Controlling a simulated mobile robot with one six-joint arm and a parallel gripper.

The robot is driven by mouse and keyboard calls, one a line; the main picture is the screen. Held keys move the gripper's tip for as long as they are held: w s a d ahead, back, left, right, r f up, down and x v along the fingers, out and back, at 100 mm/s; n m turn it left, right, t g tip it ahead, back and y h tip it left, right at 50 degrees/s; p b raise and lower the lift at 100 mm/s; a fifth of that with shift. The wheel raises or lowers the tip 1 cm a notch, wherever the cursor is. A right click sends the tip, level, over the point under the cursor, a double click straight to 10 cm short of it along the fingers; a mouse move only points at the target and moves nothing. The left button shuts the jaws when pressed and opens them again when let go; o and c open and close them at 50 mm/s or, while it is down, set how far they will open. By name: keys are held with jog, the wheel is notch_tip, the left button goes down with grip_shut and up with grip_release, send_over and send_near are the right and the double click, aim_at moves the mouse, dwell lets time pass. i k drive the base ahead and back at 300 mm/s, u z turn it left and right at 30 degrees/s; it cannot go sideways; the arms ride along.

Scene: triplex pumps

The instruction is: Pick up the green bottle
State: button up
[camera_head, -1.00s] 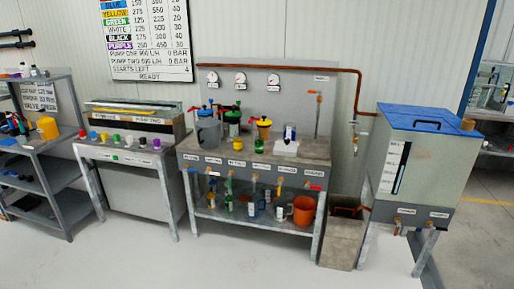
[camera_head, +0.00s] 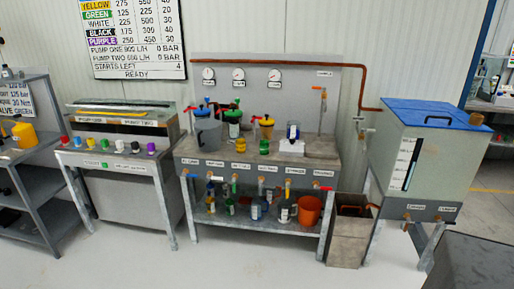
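Several small bottles stand on the lower shelf of the middle bench. One at the left of the row looks green (camera_head: 230,204), but it is small and blurred. On the bench top, a small green container (camera_head: 264,147) stands right of a yellow one (camera_head: 240,146). A larger vessel with a green top (camera_head: 234,124) stands behind them. I cannot tell for sure which of these is the green bottle. My gripper is not in view.
The middle bench (camera_head: 190,165) has taps along its front. An orange bucket (camera_head: 308,211) stands at its shelf's right end. A grey bin (camera_head: 347,240) and a blue-lidded tank (camera_head: 410,150) stand to the right. The floor (camera_head: 250,265) in front is clear.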

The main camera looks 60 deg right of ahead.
aim_at(264, 141)
jog(key=z, duration=0.1)
jog(key=i, duration=0.75)
jog(key=z, duration=0.8)
jog(key=i, duration=0.7)
jog(key=z, duration=0.35)
